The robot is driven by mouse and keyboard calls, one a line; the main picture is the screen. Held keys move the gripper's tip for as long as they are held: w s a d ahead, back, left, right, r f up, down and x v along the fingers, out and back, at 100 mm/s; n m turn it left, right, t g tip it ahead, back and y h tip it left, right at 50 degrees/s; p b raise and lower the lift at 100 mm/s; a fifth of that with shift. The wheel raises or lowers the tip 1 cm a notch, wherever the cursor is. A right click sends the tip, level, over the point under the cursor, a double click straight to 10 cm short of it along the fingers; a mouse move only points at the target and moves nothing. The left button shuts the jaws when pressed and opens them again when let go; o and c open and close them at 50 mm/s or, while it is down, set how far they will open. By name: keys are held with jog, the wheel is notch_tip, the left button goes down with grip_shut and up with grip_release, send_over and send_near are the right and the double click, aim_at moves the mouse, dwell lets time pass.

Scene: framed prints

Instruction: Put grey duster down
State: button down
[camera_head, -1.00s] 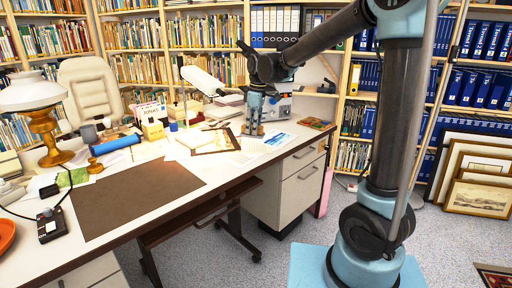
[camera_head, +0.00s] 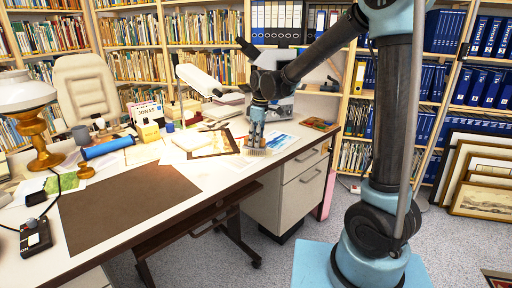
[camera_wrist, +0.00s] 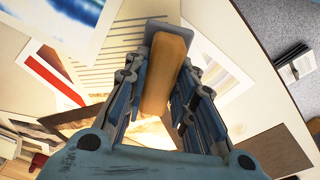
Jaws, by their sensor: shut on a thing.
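The grey duster shows in the wrist view as a tan, wood-like handle (camera_wrist: 166,75) with a grey edge at its far end. It lies between the two fingers of my gripper (camera_wrist: 165,100), which is shut on it. In the head view my gripper (camera_head: 257,138) points straight down over the right part of the white desk (camera_head: 222,176), close to its front edge. The duster's pale lower edge (camera_head: 256,152) shows just under the fingertips, at or very near the desktop. I cannot tell whether it touches the desk.
Papers and a brown-framed print (camera_head: 214,143) lie left of the gripper, with a blue-toned print (camera_head: 282,140) to its right. A dark brown mat (camera_head: 125,205) covers the desk's left front. A white lamp (camera_head: 38,115) stands far left. Framed pictures (camera_head: 484,180) lean at right.

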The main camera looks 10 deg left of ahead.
jog(key=shift+f, duration=1.55)
jog(key=c, duration=1.3)
grip_release()
jog(key=shift+c, duration=0.2)
